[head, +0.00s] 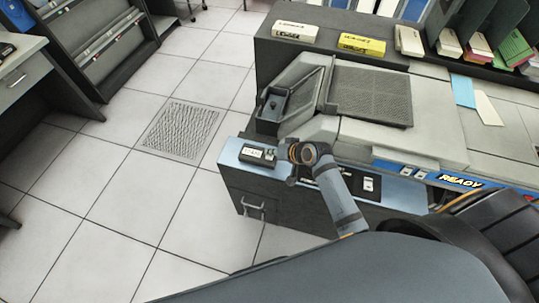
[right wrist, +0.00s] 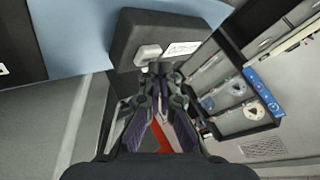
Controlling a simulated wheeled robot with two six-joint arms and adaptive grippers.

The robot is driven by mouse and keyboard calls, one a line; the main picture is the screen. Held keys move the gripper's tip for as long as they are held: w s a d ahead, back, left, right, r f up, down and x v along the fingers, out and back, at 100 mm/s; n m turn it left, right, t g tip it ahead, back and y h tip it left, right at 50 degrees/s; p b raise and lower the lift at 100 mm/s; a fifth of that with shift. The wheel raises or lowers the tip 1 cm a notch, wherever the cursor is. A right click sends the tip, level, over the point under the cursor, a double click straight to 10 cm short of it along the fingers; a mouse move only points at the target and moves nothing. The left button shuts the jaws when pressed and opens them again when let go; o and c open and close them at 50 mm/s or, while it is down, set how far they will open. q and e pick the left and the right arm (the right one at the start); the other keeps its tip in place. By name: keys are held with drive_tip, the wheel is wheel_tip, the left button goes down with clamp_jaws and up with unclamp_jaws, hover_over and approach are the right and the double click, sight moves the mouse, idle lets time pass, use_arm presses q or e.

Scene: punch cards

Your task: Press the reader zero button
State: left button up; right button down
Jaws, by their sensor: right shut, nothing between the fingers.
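A small dark box (head: 256,160) with a white label sits on the blue left end of the machine's front ledge. In the right wrist view the box (right wrist: 125,45) carries a pale grey button (right wrist: 148,53) beside a white label (right wrist: 182,48) too small to read. My right gripper (head: 274,154) reaches the box's right side. In the right wrist view the fingers (right wrist: 159,69) are shut and empty, with tips close by the button's edge. I cannot tell whether they touch it. My left gripper is not in view.
The grey machine (head: 435,125) with a READY sign (head: 460,181) stands behind and right of the box. Card decks (head: 362,43) line the dark shelf at the back. Tiled floor (head: 120,200) lies open on the left.

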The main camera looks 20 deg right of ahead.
sight(272, 157)
drive_tip(key=shift+f, duration=0.4)
drive_tip(key=shift+r, duration=0.1)
idle(0.5)
drive_tip(key=shift+r+p, duration=0.75)
drive_tip(key=shift+p, duration=0.2)
wheel_tip(272, 157, up, 5)
drive_tip(key=p, duration=0.5)
drive_tip(key=shift+r+p, duration=0.15)
drive_tip(key=shift+p, duration=0.2)
drive_tip(key=shift+f, duration=0.2)
